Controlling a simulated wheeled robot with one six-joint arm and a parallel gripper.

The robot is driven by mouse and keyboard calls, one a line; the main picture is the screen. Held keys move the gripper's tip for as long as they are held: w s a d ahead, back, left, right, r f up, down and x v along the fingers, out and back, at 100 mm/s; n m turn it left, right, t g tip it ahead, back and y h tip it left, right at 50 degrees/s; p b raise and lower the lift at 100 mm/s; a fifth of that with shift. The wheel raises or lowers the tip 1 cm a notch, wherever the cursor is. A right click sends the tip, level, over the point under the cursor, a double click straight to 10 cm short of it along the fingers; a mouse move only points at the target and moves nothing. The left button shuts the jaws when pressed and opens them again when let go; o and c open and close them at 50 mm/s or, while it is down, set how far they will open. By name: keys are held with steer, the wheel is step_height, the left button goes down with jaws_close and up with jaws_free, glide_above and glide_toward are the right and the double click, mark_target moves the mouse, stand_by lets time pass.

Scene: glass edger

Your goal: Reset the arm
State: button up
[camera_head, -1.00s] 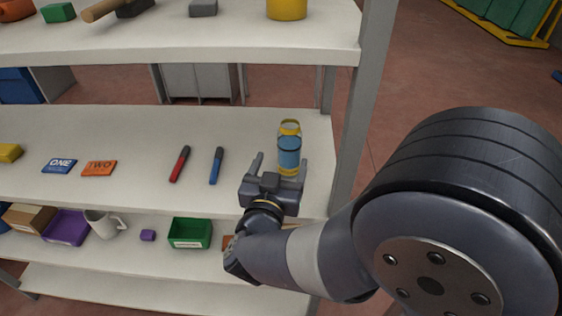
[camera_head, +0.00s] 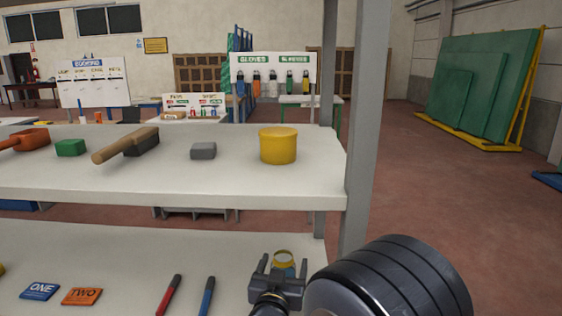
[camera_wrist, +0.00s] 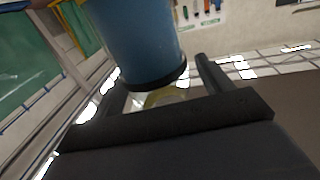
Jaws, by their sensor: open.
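My gripper (camera_head: 283,264) is open low in the head view, over the right end of the lower shelf. In the wrist view the blue body of the container (camera_wrist: 135,40) is large and close, in front of the gripper's dark palm. One finger (camera_wrist: 212,72) shows to its right. I cannot tell whether the fingers touch it.
The upper shelf (camera_head: 200,185) holds a yellow tub (camera_head: 278,146), a grey block (camera_head: 203,151), a wooden-handled tool (camera_head: 125,146) and a green block (camera_head: 70,148).

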steer(key=shift+w+d+f, duration=0.1)
steer(key=shift+w+d, duration=0.1)
steer(key=shift+w, duration=0.55)
steer(key=shift+s+a+r, duration=0.1)
steer(key=shift+s+r, duration=0.1)
steer(key=shift+r, duration=0.6)
steer(key=shift+f, duration=0.1)
